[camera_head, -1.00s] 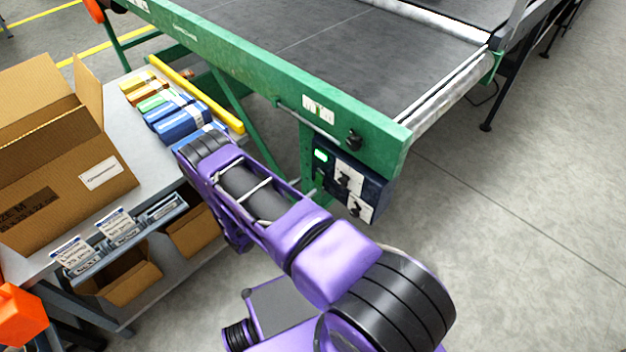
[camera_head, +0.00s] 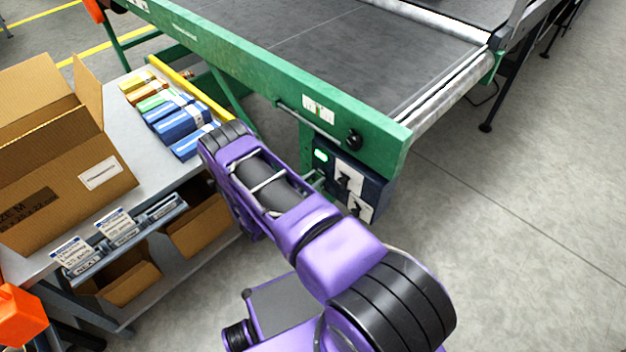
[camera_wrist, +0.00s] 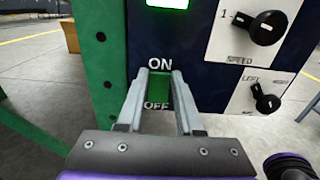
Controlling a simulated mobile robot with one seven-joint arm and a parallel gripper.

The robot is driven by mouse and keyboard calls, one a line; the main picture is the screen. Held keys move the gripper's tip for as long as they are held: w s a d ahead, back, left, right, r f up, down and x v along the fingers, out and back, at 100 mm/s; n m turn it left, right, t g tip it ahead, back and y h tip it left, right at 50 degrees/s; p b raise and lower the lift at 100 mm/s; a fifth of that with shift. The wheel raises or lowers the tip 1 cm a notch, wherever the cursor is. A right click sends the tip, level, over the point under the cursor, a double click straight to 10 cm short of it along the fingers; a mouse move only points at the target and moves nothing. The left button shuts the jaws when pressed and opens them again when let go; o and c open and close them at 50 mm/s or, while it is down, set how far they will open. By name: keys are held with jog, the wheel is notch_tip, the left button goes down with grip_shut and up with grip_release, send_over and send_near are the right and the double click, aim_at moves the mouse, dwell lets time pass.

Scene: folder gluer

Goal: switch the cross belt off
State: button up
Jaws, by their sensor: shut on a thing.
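The cross belt's dark blue control box (camera_head: 374,189) hangs under the green end of the conveyor. In the wrist view, its front (camera_wrist: 205,85) carries a green switch (camera_wrist: 158,88) between the white words ON and OFF. My gripper (camera_wrist: 161,78) is at this switch, one finger on each side, shut on it. The fingers partly cover the switch edges, and I cannot tell which way it is set. A green lamp (camera_wrist: 167,3) is lit above it and also shows in the head view (camera_head: 321,156).
To the right of the switch are a SPEED knob (camera_wrist: 267,27) and a LEFT-marked selector knob (camera_wrist: 267,100). The belt (camera_head: 370,50) lies above. A packing table (camera_head: 125,175) with a carton (camera_head: 60,150) stands at left. Floor at right is clear.

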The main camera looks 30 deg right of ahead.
grip_shut()
jog(key=shift+f, duration=0.1)
jog(key=shift+a+f+t+h, duration=0.15)
jog(key=shift+t+h, duration=0.1)
jog(key=shift+h, duration=0.45)
jog(key=shift+a+f+t+h, duration=0.15)
jog(key=shift+t+h, duration=0.1)
jog(key=shift+h, duration=0.45)
jog(key=o, duration=0.9)
grip_release()
jog(key=shift+o, duration=0.2)
